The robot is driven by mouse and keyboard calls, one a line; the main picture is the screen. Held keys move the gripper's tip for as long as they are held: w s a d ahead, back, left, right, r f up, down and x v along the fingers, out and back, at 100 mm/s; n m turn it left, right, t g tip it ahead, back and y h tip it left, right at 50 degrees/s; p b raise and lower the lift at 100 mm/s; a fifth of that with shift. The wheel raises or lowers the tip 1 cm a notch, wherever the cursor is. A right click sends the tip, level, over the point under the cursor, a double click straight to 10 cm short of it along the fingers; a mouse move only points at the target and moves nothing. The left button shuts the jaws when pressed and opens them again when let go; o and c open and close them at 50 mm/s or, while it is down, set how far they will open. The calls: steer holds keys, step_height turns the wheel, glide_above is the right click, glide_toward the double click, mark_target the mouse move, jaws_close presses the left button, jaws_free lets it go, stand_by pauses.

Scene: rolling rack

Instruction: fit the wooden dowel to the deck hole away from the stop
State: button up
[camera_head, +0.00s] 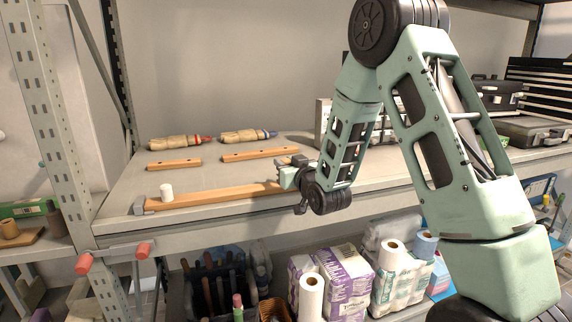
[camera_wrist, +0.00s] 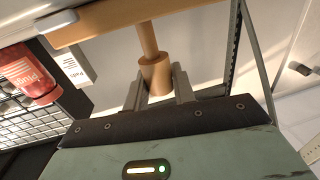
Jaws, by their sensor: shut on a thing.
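A long wooden deck (camera_head: 215,196) lies along the front of the shelf, with a grey stop (camera_head: 139,206) at its left end. A white cylinder (camera_head: 166,192) stands on it near that stop. My gripper (camera_head: 287,178) is at the deck's right end and hides it there. In the wrist view my gripper (camera_wrist: 160,88) is shut on the thick end of the wooden dowel (camera_wrist: 155,72). The dowel's thinner shank reaches up to a wooden bar (camera_wrist: 140,16). I cannot tell whether it is in a hole or only in front of the bar. The deck hole is not visible.
Two shorter wooden bars (camera_head: 174,163) (camera_head: 259,154) lie behind the deck. Two tan rolls (camera_head: 175,142) (camera_head: 248,135) lie farther back. Cases (camera_head: 530,131) stand at right. Red-gripped handles (camera_head: 143,250) stick out below the shelf edge. The shelf between bars and deck is clear.

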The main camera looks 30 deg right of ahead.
steer(key=shift+f+b, duration=1.55)
steer(key=shift+f, duration=0.1)
steer(key=o, duration=1.1)
steer(key=shift+r, duration=0.1)
steer(key=shift+s, duration=0.1)
